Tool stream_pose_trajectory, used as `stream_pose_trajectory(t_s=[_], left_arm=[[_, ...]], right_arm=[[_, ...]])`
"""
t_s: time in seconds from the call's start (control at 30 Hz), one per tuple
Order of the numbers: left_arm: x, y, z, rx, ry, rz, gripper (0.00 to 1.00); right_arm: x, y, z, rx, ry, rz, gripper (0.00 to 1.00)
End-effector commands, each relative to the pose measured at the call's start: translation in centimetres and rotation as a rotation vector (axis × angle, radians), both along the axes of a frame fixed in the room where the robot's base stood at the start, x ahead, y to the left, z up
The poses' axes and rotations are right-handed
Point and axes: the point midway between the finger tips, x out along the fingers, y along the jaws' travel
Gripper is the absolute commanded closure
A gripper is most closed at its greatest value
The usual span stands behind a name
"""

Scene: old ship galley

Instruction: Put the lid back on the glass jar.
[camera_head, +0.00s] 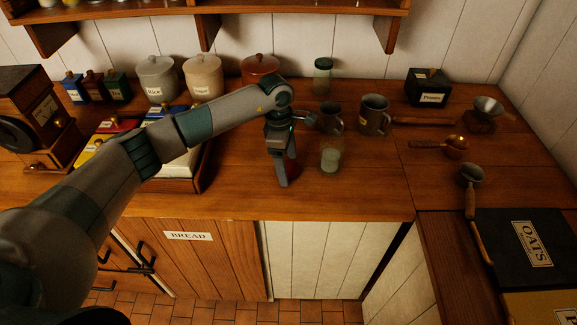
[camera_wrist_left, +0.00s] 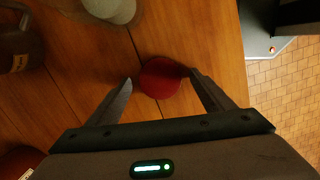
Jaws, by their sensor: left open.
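The glass jar (camera_head: 331,156) stands upright on the wooden counter, with pale contents in its lower part and no lid visible on it. Part of it shows at the top of the left wrist view (camera_wrist_left: 108,8). A round dark red thing, which looks like the lid (camera_wrist_left: 160,77), lies between and slightly beyond the fingertips of my left gripper (camera_wrist_left: 158,82). In the head view my left gripper (camera_head: 284,182) is open, points down just left of the jar, and mostly hides the red thing (camera_head: 292,168). I cannot tell whether the fingers touch it. My right gripper is out of view.
Two metal mugs (camera_head: 374,115) (camera_head: 331,117) and a green-topped jar (camera_head: 322,77) stand behind the glass jar. Lidded canisters (camera_head: 203,76) line the wall. A ladle (camera_head: 469,180) and a copper scoop (camera_head: 455,147) lie to the right. The counter's front edge is close to my gripper.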

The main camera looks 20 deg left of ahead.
Motion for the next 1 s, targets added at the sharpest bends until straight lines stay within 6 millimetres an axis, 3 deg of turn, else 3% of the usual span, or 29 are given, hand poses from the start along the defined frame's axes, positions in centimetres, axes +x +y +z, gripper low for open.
stream_pose_trajectory(t_s=[0.4, 0.6, 1.0], left_arm=[[-0.01, -0.02, -0.03, 0.0, 0.0, 0.0, 0.25], [-0.01, -0.02, -0.02, 0.0, 0.0, 0.0, 0.69], [0.04, -0.04, 0.41, -0.002, -0.001, 0.0, 0.69]], right_arm=[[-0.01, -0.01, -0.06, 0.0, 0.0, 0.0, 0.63], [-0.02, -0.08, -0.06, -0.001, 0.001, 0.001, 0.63], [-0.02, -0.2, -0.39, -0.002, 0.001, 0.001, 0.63]])
